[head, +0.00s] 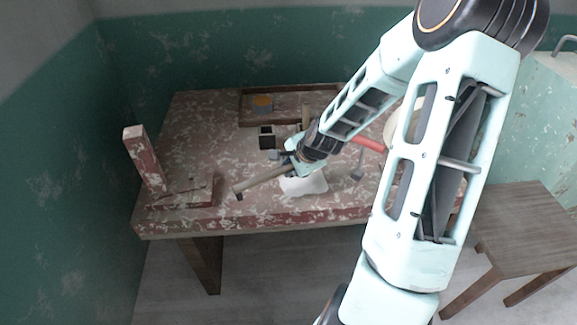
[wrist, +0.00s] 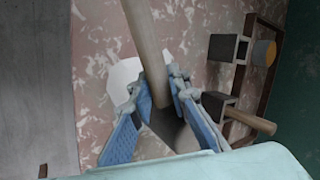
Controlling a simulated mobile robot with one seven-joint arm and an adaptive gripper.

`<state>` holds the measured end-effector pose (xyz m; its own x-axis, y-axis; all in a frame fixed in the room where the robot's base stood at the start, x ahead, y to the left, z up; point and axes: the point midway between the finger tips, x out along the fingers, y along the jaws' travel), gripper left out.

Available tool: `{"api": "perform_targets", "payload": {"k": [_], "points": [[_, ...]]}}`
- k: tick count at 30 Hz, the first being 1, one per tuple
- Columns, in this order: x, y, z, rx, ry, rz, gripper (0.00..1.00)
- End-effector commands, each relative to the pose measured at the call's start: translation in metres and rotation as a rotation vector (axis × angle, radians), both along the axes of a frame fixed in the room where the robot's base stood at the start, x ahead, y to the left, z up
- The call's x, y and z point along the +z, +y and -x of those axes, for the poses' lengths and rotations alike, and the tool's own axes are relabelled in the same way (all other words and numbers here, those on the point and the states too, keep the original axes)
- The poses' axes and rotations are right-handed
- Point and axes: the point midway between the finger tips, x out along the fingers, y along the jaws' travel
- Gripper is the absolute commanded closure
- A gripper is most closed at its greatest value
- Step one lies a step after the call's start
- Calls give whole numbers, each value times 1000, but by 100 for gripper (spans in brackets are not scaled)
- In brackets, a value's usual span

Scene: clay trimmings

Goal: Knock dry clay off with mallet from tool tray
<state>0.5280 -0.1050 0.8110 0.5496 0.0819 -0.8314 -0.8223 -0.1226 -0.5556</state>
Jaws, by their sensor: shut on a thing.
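My gripper (head: 286,164) is shut on a long tan wooden handle (head: 262,182), held above the table and slanting down to the left to a dark tip. In the wrist view the handle (wrist: 147,45) runs between the blue fingers (wrist: 158,100) and out of the top edge; a grey part shows below it. I cannot tell whether this is the mallet. The tool tray (head: 284,91) stands at the table's back. A dark block-headed tool (head: 267,138) lies in front of it; the wrist view shows a similar head with a wooden handle (wrist: 255,122). No dry clay is clearly identifiable.
The painted table (head: 205,125) has a white piece (head: 305,186) below my gripper. A red-handled tool (head: 370,145) lies to the right, partly behind my arm. An upright post on a base (head: 145,160) stands at left. A wooden stool (head: 520,220) is at right.

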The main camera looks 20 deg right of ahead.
Motion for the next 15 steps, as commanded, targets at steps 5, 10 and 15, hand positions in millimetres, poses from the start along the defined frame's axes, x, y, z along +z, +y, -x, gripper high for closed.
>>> {"api": "perform_targets", "payload": {"k": [5, 10, 15], "points": [[-16, 0, -1, 0, -2, 1, 100], [-17, 0, -1, 0, -2, 1, 100], [-17, 0, -1, 0, -2, 1, 100]]}}
